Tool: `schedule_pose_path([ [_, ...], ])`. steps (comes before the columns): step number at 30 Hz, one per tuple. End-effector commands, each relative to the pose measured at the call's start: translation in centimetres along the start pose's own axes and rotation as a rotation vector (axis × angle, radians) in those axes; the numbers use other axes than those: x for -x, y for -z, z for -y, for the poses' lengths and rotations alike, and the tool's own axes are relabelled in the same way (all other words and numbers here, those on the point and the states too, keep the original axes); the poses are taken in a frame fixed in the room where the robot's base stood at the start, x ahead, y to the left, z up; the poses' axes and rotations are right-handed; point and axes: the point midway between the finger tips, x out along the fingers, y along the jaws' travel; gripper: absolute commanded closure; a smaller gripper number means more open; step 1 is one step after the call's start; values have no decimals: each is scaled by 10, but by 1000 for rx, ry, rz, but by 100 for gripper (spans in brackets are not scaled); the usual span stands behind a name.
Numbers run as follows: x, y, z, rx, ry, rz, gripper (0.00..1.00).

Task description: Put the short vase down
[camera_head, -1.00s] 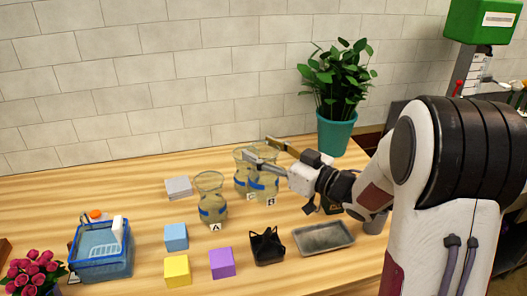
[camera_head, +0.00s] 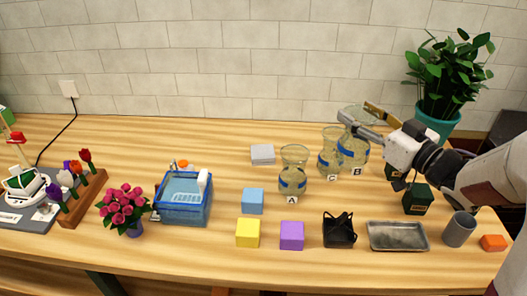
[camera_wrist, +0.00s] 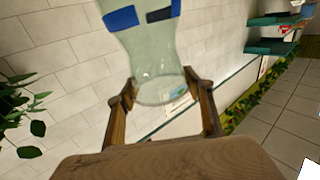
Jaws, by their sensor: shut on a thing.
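My gripper (camera_head: 357,113) is shut on the glass vase by label B (camera_head: 352,152), at its upper end. In the wrist view, the fingers (camera_wrist: 160,95) stand on both sides of the flared end of this clear vase (camera_wrist: 150,60), which has blue bands. Vase B looks upright at the back right; I cannot tell whether its base touches the table. Vase C (camera_head: 328,158) stands close at its left, partly overlapped. Vase A (camera_head: 293,165) stands apart, further left and nearer. All three have a blue band. I cannot tell which is called short.
A grey block (camera_head: 262,154) lies left of vase A. Blue (camera_head: 253,201), yellow (camera_head: 248,232) and purple (camera_head: 292,235) cubes, a black holder (camera_head: 340,230) and a metal tray (camera_head: 398,248) are in front. A potted plant (camera_head: 443,72) stands behind my arm. Table (camera_head: 225,135) at the back left is clear.

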Motion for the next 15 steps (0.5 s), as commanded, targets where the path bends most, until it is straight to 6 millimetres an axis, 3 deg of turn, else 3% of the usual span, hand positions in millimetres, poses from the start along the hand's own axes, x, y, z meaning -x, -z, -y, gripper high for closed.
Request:
schedule_pose_path([
  [9, 0, 35, 0, 4, -1, -5, 100],
  [15, -14, 44, -6, 3, -29, -5, 100],
])
